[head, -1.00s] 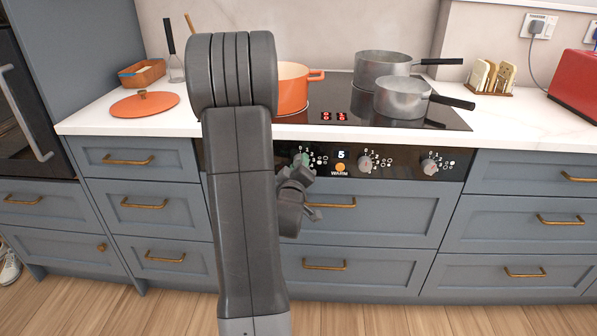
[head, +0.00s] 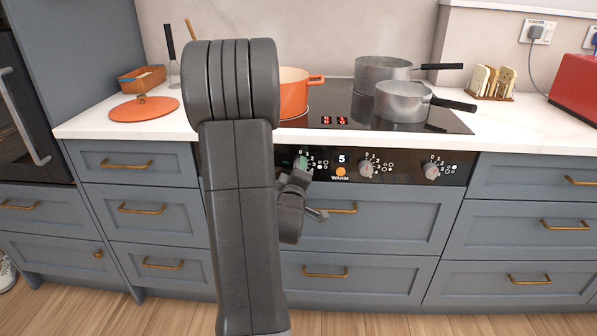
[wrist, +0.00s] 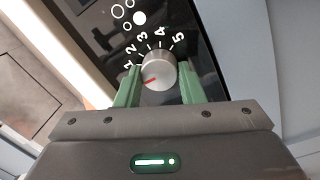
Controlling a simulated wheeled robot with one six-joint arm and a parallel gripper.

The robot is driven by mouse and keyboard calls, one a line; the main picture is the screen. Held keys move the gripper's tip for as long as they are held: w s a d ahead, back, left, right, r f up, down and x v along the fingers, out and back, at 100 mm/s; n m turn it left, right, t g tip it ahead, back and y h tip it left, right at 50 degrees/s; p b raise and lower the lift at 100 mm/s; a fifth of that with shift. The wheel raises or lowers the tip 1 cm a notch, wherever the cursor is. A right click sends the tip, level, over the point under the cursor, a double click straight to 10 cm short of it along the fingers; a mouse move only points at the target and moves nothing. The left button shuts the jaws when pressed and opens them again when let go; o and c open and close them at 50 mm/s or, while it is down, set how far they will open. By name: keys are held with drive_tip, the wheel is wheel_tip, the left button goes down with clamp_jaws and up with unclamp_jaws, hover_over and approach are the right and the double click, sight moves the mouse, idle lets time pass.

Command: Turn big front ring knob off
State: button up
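The front ring knob (wrist: 158,72) is a round silver-grey knob with a red pointer mark on the black oven panel. In the wrist view its mark points lower left, below the 1, towards the left finger; the digits 1 to 5 run around it. My gripper (wrist: 160,86) has its green fingers on either side of the knob, close against it, and appears shut on it. Any digit behind the left finger is hidden. In the head view my gripper (head: 302,164) is at the leftmost visible knob, largely covering it.
Two other knobs (head: 366,168) (head: 431,171) are to the right on the panel. A display reads 5 above an orange WARM light (head: 341,171). The black hob (head: 335,102) shows red digits and bears an orange pot (head: 294,92) and two grey pans (head: 382,70) (head: 403,101). Drawers lie below.

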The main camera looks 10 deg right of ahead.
drive_tip(key=o, duration=0.4)
drive_tip(key=shift+o, duration=0.2)
drive_tip(key=v, duration=1.3)
drive_tip(key=shift+s+a, duration=0.2)
drive_tip(key=shift+s, duration=0.15)
drive_tip(key=x, duration=1.4)
drive_tip(key=shift+s, duration=0.1)
